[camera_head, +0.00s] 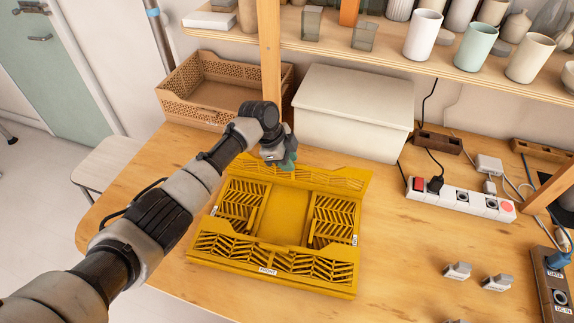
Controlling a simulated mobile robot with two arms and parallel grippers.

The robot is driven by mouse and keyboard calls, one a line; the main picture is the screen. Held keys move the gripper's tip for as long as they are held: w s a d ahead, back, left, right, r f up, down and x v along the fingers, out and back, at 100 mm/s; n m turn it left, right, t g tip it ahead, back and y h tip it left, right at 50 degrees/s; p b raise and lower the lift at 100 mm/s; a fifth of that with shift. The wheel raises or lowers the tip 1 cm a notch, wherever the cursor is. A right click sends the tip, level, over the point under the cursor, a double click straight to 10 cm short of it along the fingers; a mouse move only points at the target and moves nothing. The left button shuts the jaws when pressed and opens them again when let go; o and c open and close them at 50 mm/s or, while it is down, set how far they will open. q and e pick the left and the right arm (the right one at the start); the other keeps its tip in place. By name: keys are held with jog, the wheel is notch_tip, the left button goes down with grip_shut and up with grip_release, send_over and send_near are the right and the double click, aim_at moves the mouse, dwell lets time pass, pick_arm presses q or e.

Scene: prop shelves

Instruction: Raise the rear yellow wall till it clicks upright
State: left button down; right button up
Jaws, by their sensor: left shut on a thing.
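A yellow folding crate (283,220) lies on the wooden table, with a label reading FRONT on its near side. Its slatted rear wall (330,178) runs along the far edge and looks at least partly raised; its exact angle is hard to tell. The two slatted side walls (240,207) lie folded low over the base. My left gripper (287,163) reaches in from the left and is shut on the rear wall's top edge, left of its middle. The fingers partly hide that edge. My right gripper is out of view.
A white lidded box (352,112) stands close behind the crate, and a tan perforated basket (222,90) at the back left. A shelf (400,52) with cups overhangs the back. A power strip (460,198) lies to the right. The table right of the crate is partly clear.

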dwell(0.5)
pick_arm(q)
jog(key=c, duration=1.1)
grip_release()
jog(key=shift+w+f, duration=0.1)
jog(key=shift+w, duration=0.05)
jog(key=b+v, duration=0.1)
jog(key=v, duration=0.9)
jog(key=shift+a+r, duration=0.15)
jog(key=shift+r, duration=0.2)
